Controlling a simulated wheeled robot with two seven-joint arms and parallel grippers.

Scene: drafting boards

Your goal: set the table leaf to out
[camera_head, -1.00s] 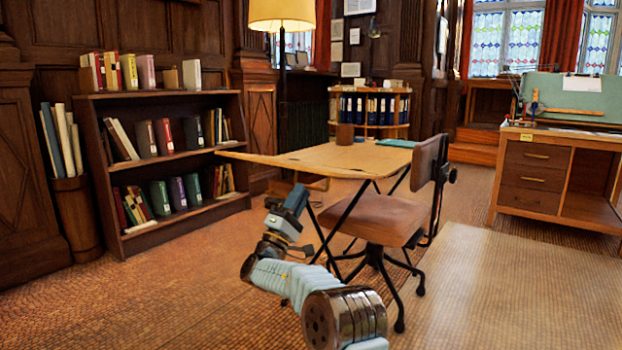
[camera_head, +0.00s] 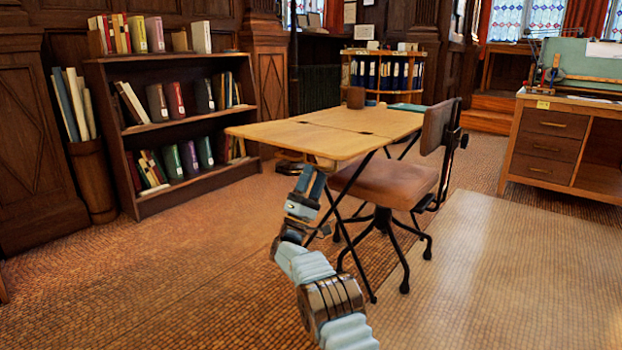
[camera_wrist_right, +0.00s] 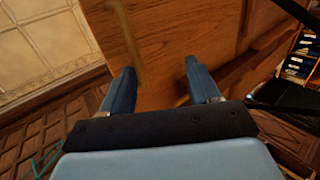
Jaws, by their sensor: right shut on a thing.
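The wooden folding table (camera_head: 385,122) stands in the middle, and its leaf (camera_head: 290,139) extends to the left, about level with the rest of the top. A seam with dark hinges runs between them. My right gripper (camera_head: 300,166) is at the leaf's near edge, reaching up from below, and is shut on the leaf. In the right wrist view, the leaf's wood (camera_wrist_right: 150,50) fills the space beyond the two blue fingers of the gripper (camera_wrist_right: 160,85); the exact contact is hidden. My left gripper is not in view.
A brown swivel chair (camera_head: 385,185) stands close to the table's near right side. A bookcase (camera_head: 185,130) is at the left, and a drawer desk (camera_head: 560,140) at the right. A cup (camera_head: 355,97) stands on the far part of the top. The floor in front is clear.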

